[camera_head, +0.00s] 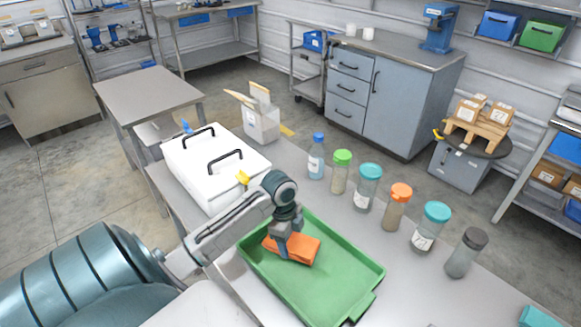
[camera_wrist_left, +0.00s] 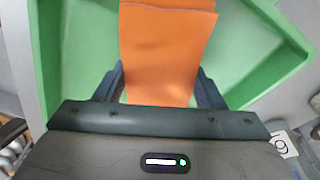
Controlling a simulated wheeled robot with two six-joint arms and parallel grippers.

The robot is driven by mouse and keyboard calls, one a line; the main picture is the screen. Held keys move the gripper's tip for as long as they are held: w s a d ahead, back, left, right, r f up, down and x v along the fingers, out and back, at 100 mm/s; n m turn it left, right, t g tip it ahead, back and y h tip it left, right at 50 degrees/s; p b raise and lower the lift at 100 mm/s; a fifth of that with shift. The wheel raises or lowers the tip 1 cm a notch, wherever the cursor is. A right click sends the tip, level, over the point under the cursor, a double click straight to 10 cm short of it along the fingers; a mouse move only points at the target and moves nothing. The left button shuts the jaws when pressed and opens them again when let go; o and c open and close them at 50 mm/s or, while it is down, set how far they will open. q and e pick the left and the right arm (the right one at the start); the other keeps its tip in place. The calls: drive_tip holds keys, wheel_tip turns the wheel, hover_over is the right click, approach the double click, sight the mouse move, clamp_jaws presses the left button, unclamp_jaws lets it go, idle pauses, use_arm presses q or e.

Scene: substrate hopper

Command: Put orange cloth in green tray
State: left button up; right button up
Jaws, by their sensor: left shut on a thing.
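The orange cloth (camera_head: 303,249) is a folded rectangle inside the outline of the green tray (camera_head: 318,291), towards its far left end. My left gripper (camera_head: 283,249) points down over the tray and is shut on the cloth's left part. In the left wrist view the orange cloth (camera_wrist_left: 165,50) lies between the two dark fingers (camera_wrist_left: 163,88), with the green tray (camera_wrist_left: 262,62) behind and around it. I cannot tell whether the cloth touches the tray floor. My right gripper is not in view.
A row of several lidded bottles, such as the orange-capped one (camera_head: 396,207), stands along the table (camera_head: 335,208) beyond the tray. A white box with black handles (camera_head: 212,165) is left of the tray. A teal item (camera_head: 538,317) sits at the lower right.

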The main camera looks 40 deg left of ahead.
use_arm(q)
drive_tip(key=shift+f, duration=0.75)
drive_tip(key=o, duration=1)
drive_tip(key=shift+r, duration=0.3)
drive_tip(key=r, duration=0.3)
drive_tip(key=a+r+b, duration=0.1)
drive_tip(key=r, duration=0.6)
drive_tip(key=shift+s+a+r+b, duration=0.25)
drive_tip(key=shift+a+b, duration=0.05)
drive_tip(key=shift+r, duration=0.6)
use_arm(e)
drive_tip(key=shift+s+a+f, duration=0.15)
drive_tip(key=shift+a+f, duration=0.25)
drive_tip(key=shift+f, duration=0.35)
